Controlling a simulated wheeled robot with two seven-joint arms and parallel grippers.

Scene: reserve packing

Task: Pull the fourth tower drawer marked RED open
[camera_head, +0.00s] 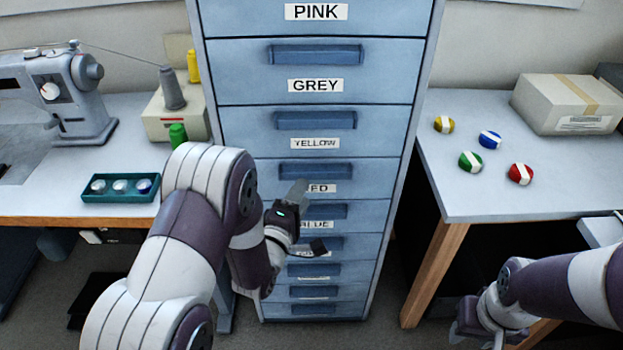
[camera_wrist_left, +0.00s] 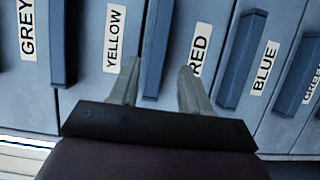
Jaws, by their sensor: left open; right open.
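The RED drawer (camera_head: 375,178) is shut in the blue tower, its label partly hidden by my left gripper in the head view. Its bar handle (camera_head: 317,170) is above the label. My left gripper (camera_head: 306,220) is open and empty in front of the tower. In the left wrist view, my left gripper's fingers (camera_wrist_left: 158,85) lie on either side of the RED handle (camera_wrist_left: 157,45), between the YELLOW and RED labels. I cannot tell how far the fingertips are from the drawer front. My right gripper (camera_head: 474,322) is open at lower right, away from the tower.
The YELLOW drawer (camera_head: 245,128) is above and the BLUE handle (camera_wrist_left: 238,60) is below; both drawers look shut. A left table holds a sewing machine (camera_head: 85,85) and a teal tray (camera_head: 120,198). A right table (camera_head: 470,190) holds a carton (camera_head: 560,105) and several coloured rolls.

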